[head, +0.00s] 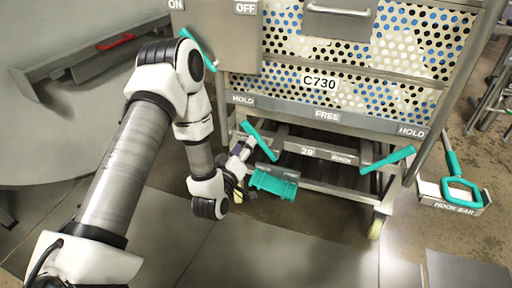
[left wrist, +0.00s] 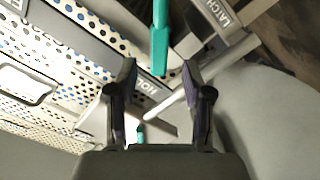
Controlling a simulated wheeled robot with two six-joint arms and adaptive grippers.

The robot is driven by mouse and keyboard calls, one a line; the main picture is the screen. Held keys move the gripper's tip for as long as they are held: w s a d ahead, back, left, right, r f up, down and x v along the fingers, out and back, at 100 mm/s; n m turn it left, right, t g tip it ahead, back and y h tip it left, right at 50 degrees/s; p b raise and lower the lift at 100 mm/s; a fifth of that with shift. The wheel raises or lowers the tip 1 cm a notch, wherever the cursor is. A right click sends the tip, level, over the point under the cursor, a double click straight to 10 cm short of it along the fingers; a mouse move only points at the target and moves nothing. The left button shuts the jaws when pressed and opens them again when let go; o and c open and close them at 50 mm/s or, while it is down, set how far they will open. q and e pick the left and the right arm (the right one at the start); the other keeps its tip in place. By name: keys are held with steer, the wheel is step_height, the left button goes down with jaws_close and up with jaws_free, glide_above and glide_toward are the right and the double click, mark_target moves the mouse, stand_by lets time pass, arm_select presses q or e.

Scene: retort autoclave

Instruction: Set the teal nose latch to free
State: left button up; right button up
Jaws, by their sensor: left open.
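The cart C730 has a front strip marked HOLD, FREE and HOLD (head: 327,115). A teal lever (head: 260,142) slants below the left HOLD mark, and another teal lever (head: 388,159) slants below the right one. A teal ribbed piece (head: 274,183) hangs between them. I cannot tell for sure which is the nose latch. My left gripper (head: 243,151) is close to the left lever. In the left wrist view, its fingers (left wrist: 160,78) are open, with a teal bar (left wrist: 160,38) beyond the tips and nothing visibly gripped. A label reading LATCH (left wrist: 220,12) shows nearby. My right gripper is not in view.
A teal hook (head: 460,185) sits in the HOOK BAR holder at the right. A teal lever (head: 198,48) stands by the ON/OFF panel (head: 218,35). A large grey vessel with a red handle (head: 115,42) is at the left. The front floor is clear.

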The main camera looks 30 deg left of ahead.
mark_target(251, 133)
arm_select(q)
steer(key=b+x, duration=0.2)
steer(key=x, duration=0.4)
steer(key=shift+w+r, duration=0.1)
steer(key=shift+w, duration=0.5)
jaws_close()
